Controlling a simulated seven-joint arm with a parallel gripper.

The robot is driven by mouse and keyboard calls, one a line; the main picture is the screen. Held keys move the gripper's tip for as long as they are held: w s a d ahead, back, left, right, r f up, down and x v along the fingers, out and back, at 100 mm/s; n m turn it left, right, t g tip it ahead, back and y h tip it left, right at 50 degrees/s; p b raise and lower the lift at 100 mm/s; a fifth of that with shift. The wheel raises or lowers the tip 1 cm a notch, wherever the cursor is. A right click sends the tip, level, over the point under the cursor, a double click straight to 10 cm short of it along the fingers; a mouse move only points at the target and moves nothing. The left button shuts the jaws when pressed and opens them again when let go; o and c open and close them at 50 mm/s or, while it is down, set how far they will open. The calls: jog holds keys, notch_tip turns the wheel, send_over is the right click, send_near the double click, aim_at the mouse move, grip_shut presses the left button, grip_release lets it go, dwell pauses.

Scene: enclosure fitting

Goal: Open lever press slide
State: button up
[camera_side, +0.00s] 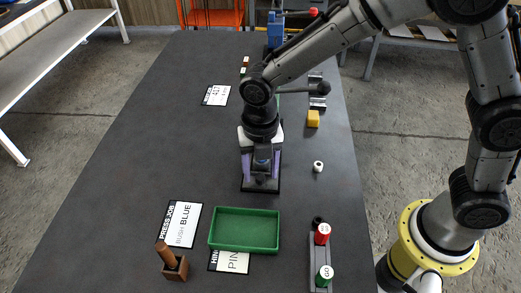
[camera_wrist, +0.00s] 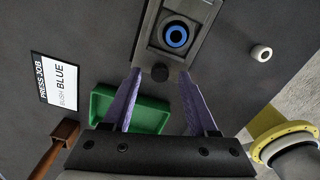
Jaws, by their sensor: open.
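The press slide (camera_wrist: 205,12) is a grey, frame-like part with a blue ring (camera_wrist: 176,35) seated in a dark square recess, seen in the wrist view. A round black knob (camera_wrist: 160,72) sits at its near end. My gripper (camera_wrist: 159,76) is open, with a purple finger on each side of the knob and a gap visible on both sides. In the side view my gripper (camera_side: 261,168) points down low over a dark base plate (camera_side: 260,188), and my wrist hides most of the press.
A green tray (camera_side: 245,248) lies in front, beside a "BUSH BLUE" card (camera_side: 181,223) and a wooden-handled block (camera_side: 174,268). The table's left side is mostly clear.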

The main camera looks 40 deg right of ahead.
notch_tip(320, 180, up, 13)
dwell(0.3)
jog(key=s+d+r+m+t, duration=0.25)
jog(key=d+r+m, duration=0.2)
jog(key=d, duration=0.25)
jog(key=s+d+r+m+t, duration=0.1)
jog(key=s+d+r+m, duration=0.3)
jog(key=d, duration=0.4)
jog(key=s+d+f+m+t, duration=0.1)
jog(key=s+d+f+m, duration=0.1)
jog(key=s+m, duration=0.4)
jog(key=s+d+f+m+t, duration=0.1)
jog(key=s+d+f+m, duration=0.2)
jog(key=m, duration=1.2)
jog(key=s+d, duration=0.1)
jog(key=s, duration=0.1)
jog(key=shift+s+f, duration=0.3)
jog(key=shift+s, duration=0.1)
